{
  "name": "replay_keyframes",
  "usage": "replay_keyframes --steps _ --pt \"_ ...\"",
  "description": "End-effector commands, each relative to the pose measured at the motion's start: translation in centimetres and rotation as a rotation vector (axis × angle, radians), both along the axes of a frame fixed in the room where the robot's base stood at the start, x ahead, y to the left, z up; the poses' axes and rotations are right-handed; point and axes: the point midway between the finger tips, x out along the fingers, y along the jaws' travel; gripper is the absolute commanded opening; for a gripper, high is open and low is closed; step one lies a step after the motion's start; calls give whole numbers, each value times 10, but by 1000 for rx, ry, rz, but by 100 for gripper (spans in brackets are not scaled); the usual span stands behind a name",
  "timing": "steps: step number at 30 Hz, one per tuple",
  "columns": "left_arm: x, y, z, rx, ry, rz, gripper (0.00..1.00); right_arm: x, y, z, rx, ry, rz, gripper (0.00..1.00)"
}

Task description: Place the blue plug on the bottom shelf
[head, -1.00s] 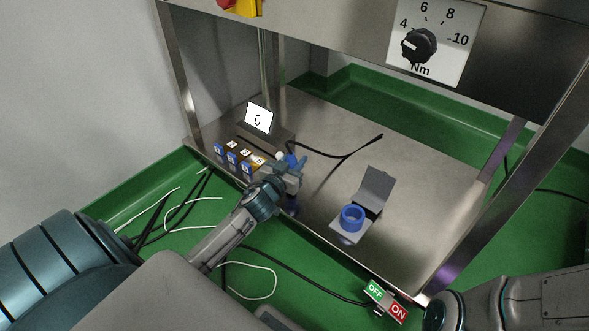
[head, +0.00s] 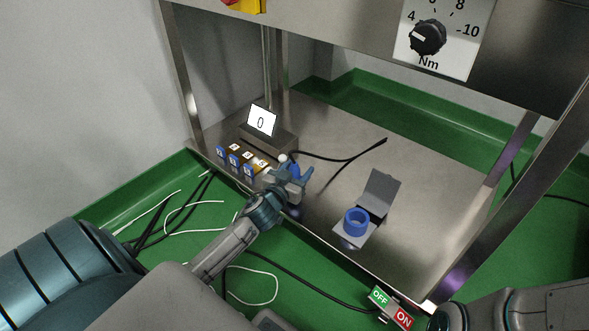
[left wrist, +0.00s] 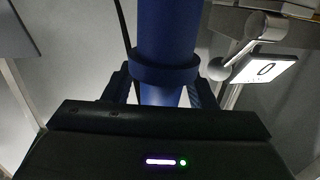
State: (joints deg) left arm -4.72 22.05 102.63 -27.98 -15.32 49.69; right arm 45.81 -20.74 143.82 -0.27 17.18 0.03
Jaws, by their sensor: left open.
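The blue plug (head: 296,170) shows beside my left gripper at the front left of the steel bottom shelf (head: 330,140). In the left wrist view the plug (left wrist: 167,40) is a large blue cylinder with a wider collar, lying between my fingers. My left gripper (head: 303,180) is open around it, low over the shelf's front edge. The fingers hide the plug's lower end, so I cannot tell for sure whether it touches the shelf. My right gripper is not in view; only part of the right arm shows at the lower right.
A blue ring (head: 356,222) sits on a metal bracket at the shelf's front. A scale with a display (head: 262,121) and several numbered blue-fronted blocks (head: 235,160) stand left of the gripper. Steel posts frame the shelf; a black cable crosses it. The shelf's right side is clear.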

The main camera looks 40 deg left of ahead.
Motion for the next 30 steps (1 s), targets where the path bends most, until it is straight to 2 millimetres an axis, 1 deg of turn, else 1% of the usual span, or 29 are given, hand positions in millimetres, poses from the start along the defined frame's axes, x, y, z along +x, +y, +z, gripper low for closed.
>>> replay_keyframes --steps 2,5,8,15,18,21,24,30 --pt "0 0 5 0 0 0 52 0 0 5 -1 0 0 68" --pt "-12 -1 2 2 3 -1 52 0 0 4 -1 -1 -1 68" --pt "-30 -4 4 3 3 -1 52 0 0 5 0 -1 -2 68" --pt "-79 -10 5 2 4 -1 52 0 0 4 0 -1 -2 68" --pt "-95 -12 6 3 3 -2 52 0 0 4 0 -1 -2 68" --pt "-107 -13 7 2 2 -1 52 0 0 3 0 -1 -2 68" --pt "-115 -14 8 1 2 0 52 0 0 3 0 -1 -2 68" --pt "-119 -15 9 0 0 0 52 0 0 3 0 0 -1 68"
